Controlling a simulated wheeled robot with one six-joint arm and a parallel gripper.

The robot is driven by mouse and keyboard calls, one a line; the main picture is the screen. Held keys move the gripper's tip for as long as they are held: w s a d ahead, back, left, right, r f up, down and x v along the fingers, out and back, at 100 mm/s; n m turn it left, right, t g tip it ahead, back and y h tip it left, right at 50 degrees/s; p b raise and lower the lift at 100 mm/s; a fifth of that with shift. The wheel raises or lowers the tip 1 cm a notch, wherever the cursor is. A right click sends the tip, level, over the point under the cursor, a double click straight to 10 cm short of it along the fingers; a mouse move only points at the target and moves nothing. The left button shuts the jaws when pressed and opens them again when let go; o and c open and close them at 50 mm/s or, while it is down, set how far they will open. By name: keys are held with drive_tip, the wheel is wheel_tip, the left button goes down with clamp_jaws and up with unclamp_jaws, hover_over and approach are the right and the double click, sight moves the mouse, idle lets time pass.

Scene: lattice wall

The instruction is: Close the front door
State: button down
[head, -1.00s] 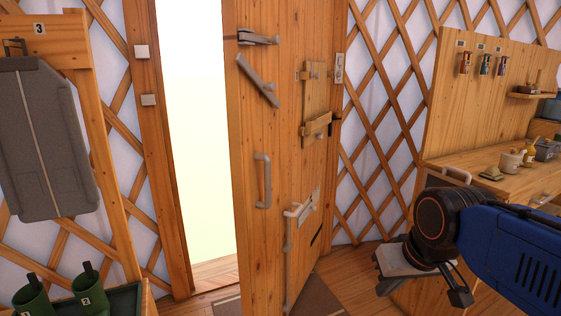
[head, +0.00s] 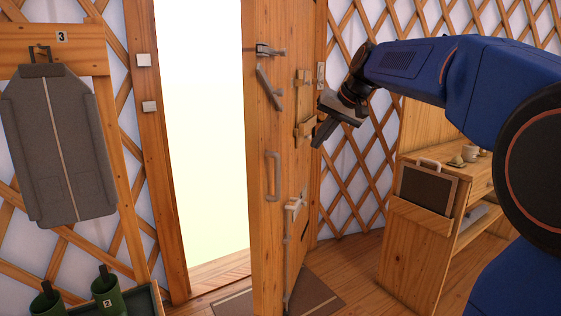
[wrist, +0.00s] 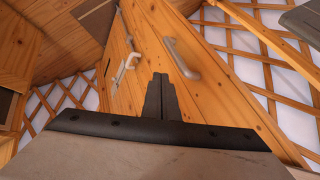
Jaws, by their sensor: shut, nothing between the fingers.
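The front door (head: 263,212) is a wooden panel standing open in the head view, swung inward, with the bright doorway (head: 205,140) to its left. A grey pull handle (head: 273,175) is on the door's face. Latches and a bolt sit above and below it. My gripper (head: 322,120) is shut and empty, in front of the door's hinge-side part in the head view; I cannot tell whether it touches. In the wrist view the shut fingers (wrist: 160,92) point toward the door (wrist: 150,60), and its pull handle (wrist: 182,58) is just beyond them to the right.
A grey garment (head: 62,145) hangs on a rack at the left, above green boots (head: 108,288). A wooden cabinet (head: 425,220) with a counter stands at the right. A mat (head: 310,290) lies by the door. The floor between door and cabinet is clear.

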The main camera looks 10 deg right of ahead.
drive_tip(key=w+a+f, duration=0.7)
drive_tip(key=shift+w+f, duration=0.15)
drive_tip(key=shift+w, duration=0.1)
idle(0.5)
